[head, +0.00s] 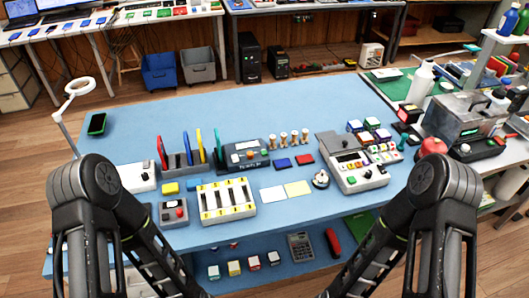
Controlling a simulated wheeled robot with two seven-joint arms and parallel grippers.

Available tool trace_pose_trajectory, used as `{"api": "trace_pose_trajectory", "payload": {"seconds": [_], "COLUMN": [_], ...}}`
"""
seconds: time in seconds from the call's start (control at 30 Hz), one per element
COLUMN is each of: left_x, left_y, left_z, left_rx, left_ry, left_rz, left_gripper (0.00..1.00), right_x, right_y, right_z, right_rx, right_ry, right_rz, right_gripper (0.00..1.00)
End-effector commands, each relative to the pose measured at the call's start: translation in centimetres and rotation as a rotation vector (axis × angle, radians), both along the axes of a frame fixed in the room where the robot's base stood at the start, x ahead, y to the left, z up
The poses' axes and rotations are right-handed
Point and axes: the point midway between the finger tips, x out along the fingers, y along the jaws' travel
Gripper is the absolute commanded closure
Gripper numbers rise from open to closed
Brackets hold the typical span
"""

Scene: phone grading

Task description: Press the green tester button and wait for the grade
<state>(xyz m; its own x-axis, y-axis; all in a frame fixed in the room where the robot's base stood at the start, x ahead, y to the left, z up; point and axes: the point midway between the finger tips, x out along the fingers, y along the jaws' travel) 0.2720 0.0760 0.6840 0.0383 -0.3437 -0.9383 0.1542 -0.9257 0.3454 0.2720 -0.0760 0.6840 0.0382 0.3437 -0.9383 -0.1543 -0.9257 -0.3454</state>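Two devices could be the tester. A dark blue device (246,154) with a label and small coloured buttons stands at mid-table. A grey device (351,184) with a dark screen and several small coloured keys stands to its right; one key looks green (367,174). I cannot tell which one holds the tester button, and no grade is readable. A dark phone with a green patch (97,123) lies at the table's left. Neither gripper shows: both my arms bend down past the bottom edge.
The blue table (290,110) is clear towards the back. A rack with upright coloured slabs (184,160), a white slotted tray (226,201), a small box with a red button (174,212) and a ring lamp (80,87) stand on it. A metal box (460,118) is at the right.

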Motion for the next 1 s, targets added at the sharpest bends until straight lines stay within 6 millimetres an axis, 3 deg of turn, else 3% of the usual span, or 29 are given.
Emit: {"api": "trace_pose_trajectory", "payload": {"seconds": [0.33, 1.0], "left_x": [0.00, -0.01], "left_y": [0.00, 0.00], "left_z": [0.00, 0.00], "left_rx": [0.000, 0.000], "left_ry": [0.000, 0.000], "left_rz": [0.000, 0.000], "left_gripper": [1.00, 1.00], "right_x": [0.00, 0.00], "right_y": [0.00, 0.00], "right_z": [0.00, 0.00], "right_rx": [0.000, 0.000], "right_ry": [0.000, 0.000], "right_rz": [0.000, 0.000], "right_gripper": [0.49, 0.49]}}
